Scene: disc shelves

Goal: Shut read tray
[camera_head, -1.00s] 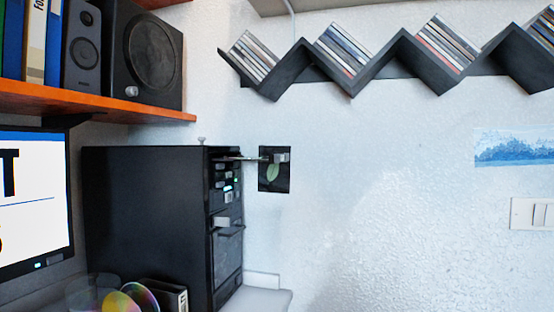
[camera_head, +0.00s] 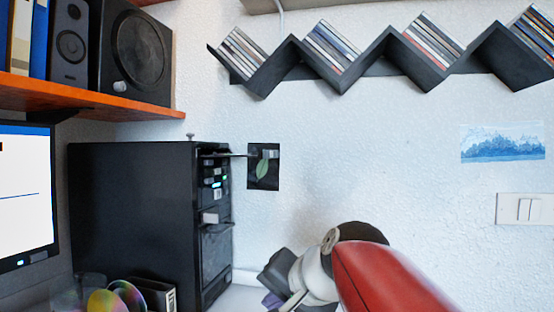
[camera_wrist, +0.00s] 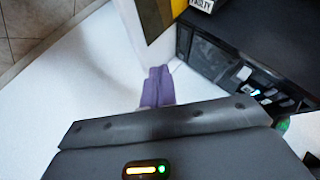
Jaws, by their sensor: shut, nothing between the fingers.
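The black computer tower (camera_head: 130,225) stands beside the white wall. A thin tray (camera_head: 232,155) sticks out to the right from the top of its front. A light block-like part (camera_head: 211,218) shows lower on that front. In the wrist view the tower front (camera_wrist: 235,78) is at the upper right. My gripper (camera_head: 271,300) is low in the head view, to the right of the tower and well below the tray. Its purple fingers are shut and empty in the wrist view (camera_wrist: 157,88), apart from the tower. I cannot pick out the extended tray there.
A picture with a green leaf (camera_head: 263,167) hangs on the wall behind the tray. Discs (camera_head: 115,297) and a small dark box (camera_head: 155,292) stand before the tower. A zigzag shelf (camera_head: 345,78) holds cases above.

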